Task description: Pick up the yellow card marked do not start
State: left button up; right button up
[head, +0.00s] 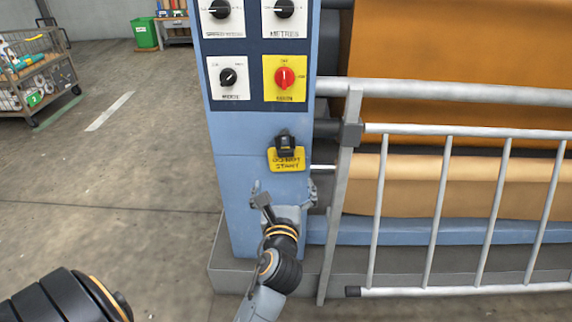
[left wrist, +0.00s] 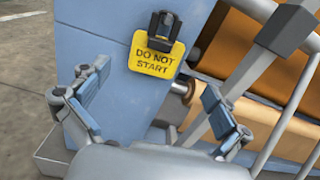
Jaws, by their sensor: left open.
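The yellow card (head: 287,160) marked do not start hangs on the front of the blue control column (head: 240,150), below the knobs. A black clip or padlock (head: 285,142) sits over its top edge. In the left wrist view the card (left wrist: 155,57) is upright, slightly tilted, with its text readable, and the black piece (left wrist: 163,30) is above it. My left gripper (head: 285,190) is just below the card, fingers spread and empty. In the left wrist view the open fingers (left wrist: 152,108) stand either side, with the card beyond and above them. My right gripper does not show.
A red knob on a yellow plate (head: 285,78) and several black knobs are above the card. A grey guard rail (head: 440,190) stands right of the column before the orange rollers (head: 460,50). A wire cart (head: 38,75) is at the far left. Open floor lies left.

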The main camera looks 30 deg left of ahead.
aim_at(285, 154)
pick_arm(q)
jog(key=x, duration=0.7)
jog(key=shift+w+a+r+b, duration=0.1)
jog(key=shift+w+a+b, duration=0.1)
jog(key=shift+b, duration=0.1)
jog(key=shift+b+x, duration=0.7)
jog(key=shift+x, duration=2.2)
jog(key=shift+r, duration=0.2)
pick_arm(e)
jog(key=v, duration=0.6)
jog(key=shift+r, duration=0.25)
pick_arm(q)
jog(key=shift+c, duration=0.4)
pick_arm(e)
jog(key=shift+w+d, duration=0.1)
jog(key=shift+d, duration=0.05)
pick_arm(q)
jog(key=c, duration=0.6)
